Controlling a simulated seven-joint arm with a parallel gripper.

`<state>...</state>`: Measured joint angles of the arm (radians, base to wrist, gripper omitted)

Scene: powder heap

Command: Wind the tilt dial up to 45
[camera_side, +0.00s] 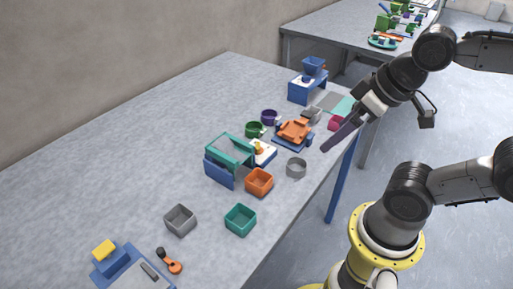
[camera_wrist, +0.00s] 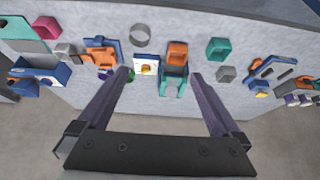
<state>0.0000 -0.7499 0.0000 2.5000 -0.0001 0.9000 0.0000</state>
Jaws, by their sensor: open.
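A white panel (camera_side: 262,153) with a small orange-yellow knob (camera_side: 259,149) on it, which looks like the tilt dial, sits beside a teal tray on a blue stand (camera_side: 219,174). In the wrist view the panel (camera_wrist: 136,63) and its knob (camera_wrist: 146,69) lie between my fingertips in the picture, but well beyond them. Any scale or number is too small to read. My gripper (camera_side: 327,148) has long purple fingers; it is open and empty, above the table's right edge. Its fingers spread wide in the wrist view (camera_wrist: 160,74).
An orange bin (camera_side: 259,182), a teal bin (camera_side: 240,220) and a grey ring-like cup (camera_side: 296,168) stand near the panel. An orange piece on a blue base (camera_side: 294,131) is behind it. Green (camera_side: 254,129) and purple (camera_side: 269,117) cups stand close.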

